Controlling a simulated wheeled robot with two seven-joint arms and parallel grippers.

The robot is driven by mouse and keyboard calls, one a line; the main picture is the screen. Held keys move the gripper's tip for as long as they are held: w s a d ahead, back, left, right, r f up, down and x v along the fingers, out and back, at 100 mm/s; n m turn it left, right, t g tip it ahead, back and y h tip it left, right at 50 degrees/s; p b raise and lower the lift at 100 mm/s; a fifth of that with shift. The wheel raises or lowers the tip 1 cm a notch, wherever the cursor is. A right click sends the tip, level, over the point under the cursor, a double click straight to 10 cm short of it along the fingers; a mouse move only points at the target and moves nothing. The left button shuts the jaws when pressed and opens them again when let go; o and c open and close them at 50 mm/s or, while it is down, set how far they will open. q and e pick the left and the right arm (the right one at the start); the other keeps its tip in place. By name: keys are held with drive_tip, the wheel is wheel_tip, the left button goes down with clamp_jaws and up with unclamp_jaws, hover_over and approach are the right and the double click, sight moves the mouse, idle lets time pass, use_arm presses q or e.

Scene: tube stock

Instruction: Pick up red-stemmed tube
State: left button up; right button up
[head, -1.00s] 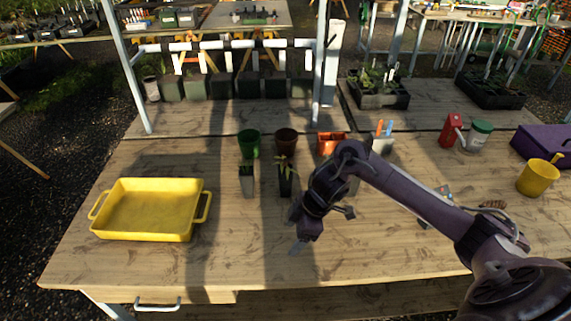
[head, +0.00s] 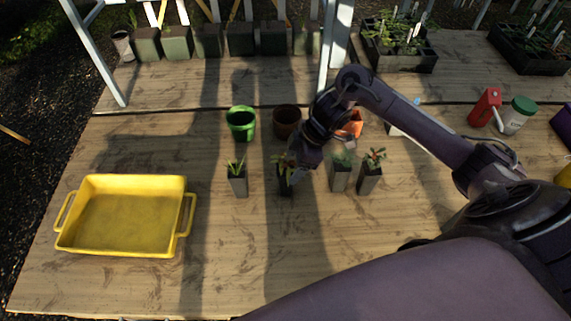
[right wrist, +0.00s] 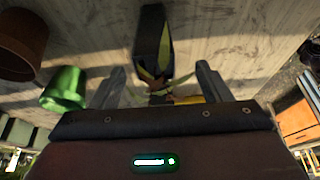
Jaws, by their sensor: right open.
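Several grey square tubes with seedlings stand upright in a row on the bench. The rightmost tube (head: 369,181) has a plant with reddish tints, which fits red-stemmed best; its stem is too small to be sure. Beside it is a tube with a pale green plant (head: 340,178). A dark tube with a yellow-green plant (head: 285,183) is under my right gripper (head: 293,164). In the right wrist view, that dark tube (right wrist: 152,40) and its leaves lie between the spread fingers of the right gripper (right wrist: 160,82), which is open. A green-leaved tube (head: 239,185) stands left. My left gripper is out of view.
A yellow tray (head: 75,244) lies at the left. A green pot (head: 241,123) and a brown pot (head: 287,121) stand behind the tubes, with an orange container (head: 352,124) partly hidden by my arm. A red bottle (head: 485,107) stands right. The front bench is clear.

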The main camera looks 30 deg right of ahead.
sight(283, 175)
drive_tip(key=shift+w+d, duration=0.1)
drive_tip(key=shift+w, duration=0.2)
drive_tip(key=shift+w+f, duration=0.15)
drive_tip(key=shift+p+x, duration=0.4)
drive_tip(key=shift+x, duration=0.8)
drive_tip(key=p+x, duration=0.1)
drive_tip(key=x, duration=0.4)
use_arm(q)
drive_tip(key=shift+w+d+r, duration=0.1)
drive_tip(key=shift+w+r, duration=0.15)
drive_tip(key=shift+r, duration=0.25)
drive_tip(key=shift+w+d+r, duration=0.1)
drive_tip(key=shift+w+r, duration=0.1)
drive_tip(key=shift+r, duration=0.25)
use_arm(e)
drive_tip(key=c, duration=1.2)
